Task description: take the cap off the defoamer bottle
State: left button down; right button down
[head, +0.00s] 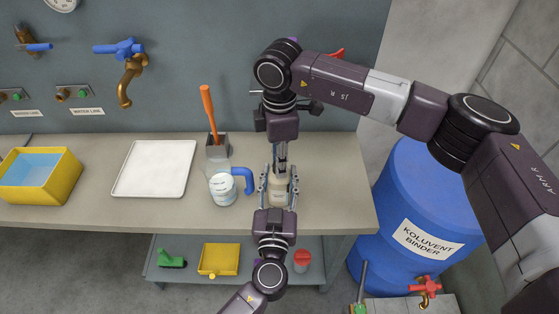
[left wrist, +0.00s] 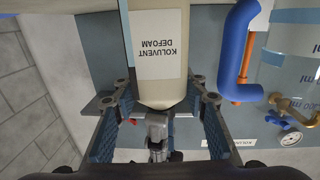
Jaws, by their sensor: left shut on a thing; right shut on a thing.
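The defoamer bottle (head: 279,190) is cream-coloured and stands near the right end of the counter. In the left wrist view the bottle (left wrist: 160,55) appears upside down, its white label reading "KOLUVENT DEFOAM". My left gripper (head: 279,188) comes from the front and is shut on the bottle's body, one finger on each side. My right gripper (head: 281,166) reaches down from above and is shut at the bottle's top, on the cap. The right gripper also shows in the left wrist view (left wrist: 157,128) at the bottle's neck end. The cap itself is hidden by its fingers.
A measuring jug (head: 222,188) with a blue handle stands close left of the bottle. Behind it is a grey holder (head: 217,149) with an orange-handled tool. A white tray (head: 154,169) and yellow tub (head: 62,184) lie further left. A blue drum (head: 405,200) stands right.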

jog(key=n, duration=0.3)
jog(key=shift+n, duration=0.4)
jog(key=n, duration=0.3)
jog(key=shift+n, duration=0.4)
jog(key=n, duration=0.7)
jog(key=shift+n, duration=0.3)
jog(key=n, duration=0.5)
jog(key=shift+r+n, duration=0.1)
jog(key=shift+n, duration=0.2)
jog(key=n, duration=0.3)
jog(key=shift+n, duration=0.4)
jog(key=n, duration=0.3)
jog(key=shift+n, duration=0.4)
jog(key=n, duration=0.5)
jog(key=shift+n, duration=0.4)
jog(key=n, duration=0.5)
jog(key=shift+n, duration=0.3)
jog(key=n, duration=0.5)
jog(key=shift+n, duration=0.3)
jog(key=n, duration=0.6)
